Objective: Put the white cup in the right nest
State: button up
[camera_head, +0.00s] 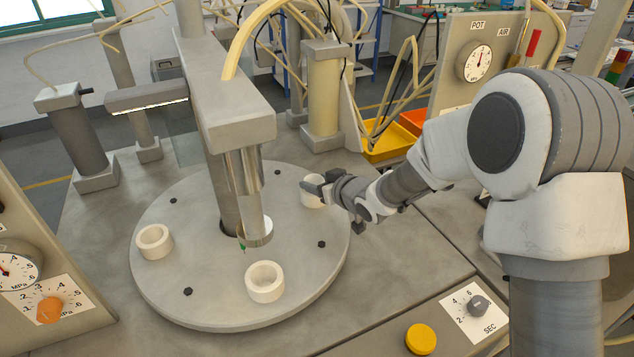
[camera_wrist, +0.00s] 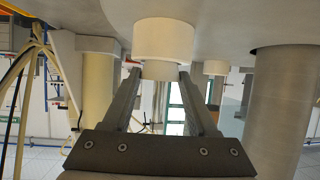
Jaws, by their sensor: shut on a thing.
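The right nest (camera_head: 313,198) is a white ring on the round grey plate, partly hidden by my gripper. My gripper (camera_head: 322,187) reaches in from the right, its dark fingers at the top of this nest. The wrist view is upside down. There the nest (camera_wrist: 163,38) hangs from the plate at the top, and my gripper (camera_wrist: 160,77) is shut on the white cup (camera_wrist: 158,71). The cup is narrower than the nest and in line with its mouth. How deep it sits in the nest, I cannot tell. In the head view the cup is hidden.
Two more white nests stand on the round plate (camera_head: 190,300), one at left (camera_head: 154,242) and one in front (camera_head: 265,282). A metal column and cylinder (camera_head: 250,195) rise at the plate's middle, left of my gripper. A post (camera_head: 323,95) stands behind.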

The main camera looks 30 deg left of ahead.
jog(key=o, duration=1.3)
jog(key=shift+r+p, duration=0.2)
jog(key=shift+p, duration=0.15)
jog(key=v, duration=1.2)
jog(key=shift+p, duration=0.45)
jog(key=shift+f, duration=0.1)
